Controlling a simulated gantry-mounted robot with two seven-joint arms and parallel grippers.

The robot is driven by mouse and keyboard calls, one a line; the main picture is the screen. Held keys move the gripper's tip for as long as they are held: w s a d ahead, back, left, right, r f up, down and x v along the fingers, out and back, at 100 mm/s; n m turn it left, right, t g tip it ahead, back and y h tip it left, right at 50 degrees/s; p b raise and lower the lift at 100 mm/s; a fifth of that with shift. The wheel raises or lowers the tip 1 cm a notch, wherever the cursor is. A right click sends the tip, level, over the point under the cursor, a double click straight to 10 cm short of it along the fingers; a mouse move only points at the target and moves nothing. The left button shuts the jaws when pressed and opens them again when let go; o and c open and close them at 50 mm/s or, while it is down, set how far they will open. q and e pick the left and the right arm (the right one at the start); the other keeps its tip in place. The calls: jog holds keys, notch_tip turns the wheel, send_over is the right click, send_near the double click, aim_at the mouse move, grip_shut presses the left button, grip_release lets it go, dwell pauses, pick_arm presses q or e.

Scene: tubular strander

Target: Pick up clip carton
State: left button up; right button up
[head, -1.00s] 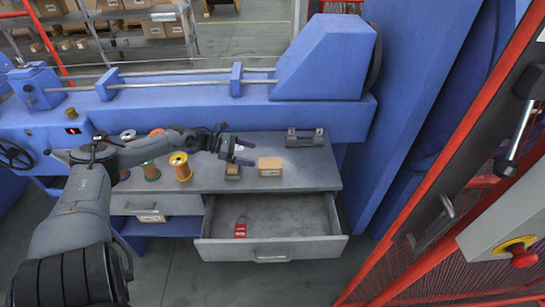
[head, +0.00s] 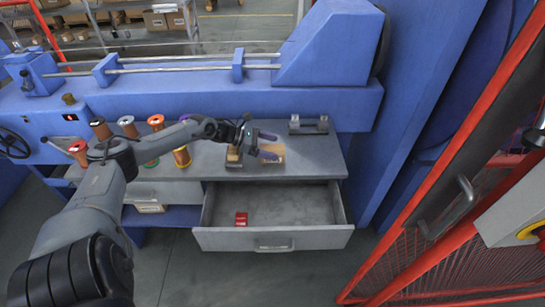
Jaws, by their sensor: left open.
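A small tan carton (head: 272,159), which I take to be the clip carton, sits on the grey worktop (head: 315,160) above the open drawer. A second, smaller carton (head: 234,158) stands just left of it, partly hidden by my left wrist. My left gripper (head: 268,146) is open, its two purple fingers at the tan carton, one toward its far side and one over its front part. I cannot tell whether the fingers touch it. My right gripper is not in view.
An open grey drawer (head: 272,240) juts out below the worktop, with a red object (head: 241,218) inside. Several wire spools (head: 182,157) stand to the left. A grey bracket (head: 309,125) stands behind right. A red fence (head: 440,180) stands at right.

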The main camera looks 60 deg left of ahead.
aim_at(279, 149)
pick_arm(q)
jog(key=shift+b+x, duration=0.4)
jog(key=shift+x, duration=0.85)
jog(key=c, duration=1.2)
jog(key=shift+c, duration=0.2)
jog(key=shift+r, duration=0.1)
